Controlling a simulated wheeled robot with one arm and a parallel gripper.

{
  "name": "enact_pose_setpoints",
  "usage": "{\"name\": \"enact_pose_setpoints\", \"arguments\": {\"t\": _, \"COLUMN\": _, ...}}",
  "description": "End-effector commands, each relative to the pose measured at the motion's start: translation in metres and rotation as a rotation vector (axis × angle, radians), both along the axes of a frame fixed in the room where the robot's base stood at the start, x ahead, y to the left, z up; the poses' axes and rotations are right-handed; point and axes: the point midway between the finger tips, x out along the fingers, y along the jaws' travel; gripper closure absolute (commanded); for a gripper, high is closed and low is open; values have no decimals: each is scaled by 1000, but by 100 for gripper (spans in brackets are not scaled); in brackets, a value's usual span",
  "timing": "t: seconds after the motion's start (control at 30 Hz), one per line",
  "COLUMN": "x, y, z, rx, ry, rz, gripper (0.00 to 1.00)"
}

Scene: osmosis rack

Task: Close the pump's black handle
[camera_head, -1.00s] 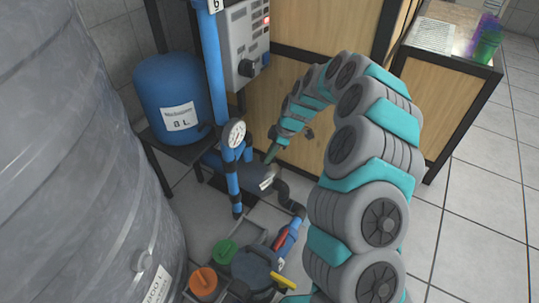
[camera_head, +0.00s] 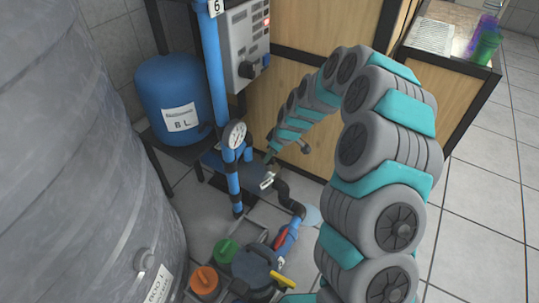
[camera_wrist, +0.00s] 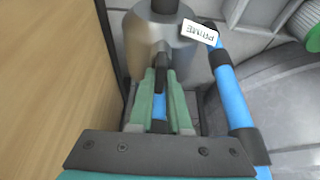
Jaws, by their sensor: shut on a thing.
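In the head view my gripper (camera_head: 270,157) reaches down to the pump beside the blue pipe. The handle itself is too small and covered to make out there.
A blue pipe with a gauge (camera_head: 235,134) stands just left of my gripper. A blue tank (camera_head: 172,95) and large grey tank (camera_head: 75,170) are further left. Wooden panels (camera_head: 310,125) stand close behind. Orange (camera_head: 204,280) and green caps (camera_head: 226,250) sit in front.

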Motion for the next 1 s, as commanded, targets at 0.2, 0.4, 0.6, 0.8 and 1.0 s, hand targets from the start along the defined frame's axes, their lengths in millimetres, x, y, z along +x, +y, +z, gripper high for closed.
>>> {"name": "enact_pose_setpoints", "arguments": {"t": 0.2, "x": 0, "y": 0, "z": 0, "rx": 1, "ry": 0, "rz": -9, "gripper": 100}}
{"name": "enact_pose_setpoints", "arguments": {"t": 0.4, "x": 0, "y": 0, "z": 0, "rx": 1, "ry": 0, "rz": -9, "gripper": 100}}
{"name": "enact_pose_setpoints", "arguments": {"t": 0.6, "x": 0, "y": 0, "z": 0, "rx": 1, "ry": 0, "rz": -9, "gripper": 61}}
{"name": "enact_pose_setpoints", "arguments": {"t": 0.8, "x": 0, "y": 0, "z": 0, "rx": 1, "ry": -1, "rz": -8, "gripper": 54}}
{"name": "enact_pose_setpoints", "arguments": {"t": 1.0, "x": 0, "y": -1, "z": 2, "rx": 1, "ry": -1, "rz": -8, "gripper": 54}}
